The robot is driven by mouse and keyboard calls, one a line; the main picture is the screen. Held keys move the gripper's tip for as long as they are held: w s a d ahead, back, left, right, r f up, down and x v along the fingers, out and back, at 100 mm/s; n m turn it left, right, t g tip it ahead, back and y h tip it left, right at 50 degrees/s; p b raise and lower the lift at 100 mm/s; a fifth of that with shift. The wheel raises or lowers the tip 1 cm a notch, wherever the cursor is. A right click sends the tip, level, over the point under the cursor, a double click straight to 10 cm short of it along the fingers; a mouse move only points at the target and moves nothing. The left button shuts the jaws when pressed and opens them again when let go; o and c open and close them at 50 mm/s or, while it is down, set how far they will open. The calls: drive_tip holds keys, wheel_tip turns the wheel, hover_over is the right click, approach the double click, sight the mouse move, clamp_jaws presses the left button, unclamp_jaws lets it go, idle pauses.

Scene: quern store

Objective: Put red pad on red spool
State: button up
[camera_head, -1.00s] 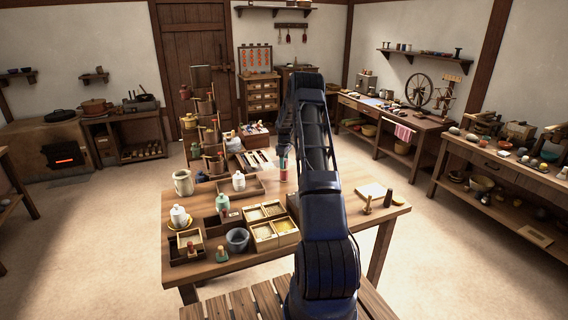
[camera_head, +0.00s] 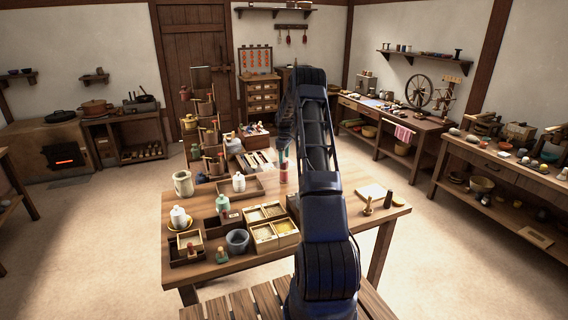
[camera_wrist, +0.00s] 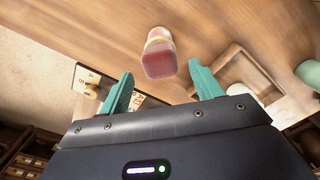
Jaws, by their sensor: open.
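A small upright piece with a dark red, squarish top (camera_wrist: 159,63) and a pale body stands on the wooden table in the wrist view. In the head view it is a small red and pale column (camera_head: 283,171) near the table's far edge, beside my arm. I take it for the red spool; whether the red top is a separate pad lying on it I cannot tell. My gripper (camera_wrist: 161,72) is open, its teal fingers spread to either side of the red top in the picture, with nothing held. In the head view my arm hides most of my gripper.
The worktable (camera_head: 340,232) carries a grey bucket (camera_head: 237,240), divided boxes of grain (camera_head: 264,233), a white jar (camera_head: 239,183) and a jug (camera_head: 184,183) on its left. A pale board (camera_head: 371,192) and small wooden pieces stand at the right.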

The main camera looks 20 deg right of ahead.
drive_tip(key=s+a+r+m, duration=0.1)
drive_tip(key=s+a+r, duration=0.2)
drive_tip(key=r, duration=0.5)
drive_tip(key=s+a+r+t, duration=0.1)
drive_tip(key=s+a+r, duration=0.25)
drive_tip(key=r, duration=0.45)
drive_tip(key=s+a+r+m, duration=0.15)
drive_tip(key=s+r, duration=0.25)
drive_tip(key=r, duration=0.4)
drive_tip(key=s+a+r+m+t, duration=0.1)
drive_tip(key=s+a+r, duration=0.35)
drive_tip(key=s, duration=0.25)
drive_tip(key=s+a+r, duration=0.3)
drive_tip(key=s+r, duration=0.2)
drive_tip(key=s, duration=0.1)
drive_tip(key=s+a+r+m+t, duration=0.1)
drive_tip(key=s+a+r, duration=0.15)
drive_tip(key=s, duration=0.65)
drive_tip(key=s+a+r+m, duration=0.1)
drive_tip(key=s+a+m, duration=0.15)
drive_tip(key=s, duration=0.75)
drive_tip(key=s+a+f+m, duration=0.1)
drive_tip(key=s+f, duration=0.1)
drive_tip(key=s, duration=0.6)
drive_tip(key=s+a+f+m+t, duration=0.1)
drive_tip(key=s+a+f, duration=0.1)
drive_tip(key=s, duration=0.7)
drive_tip(key=shift+a+f+t, duration=0.25)
drive_tip(key=shift+f+t, duration=0.05)
drive_tip(key=shift+f, duration=0.4)
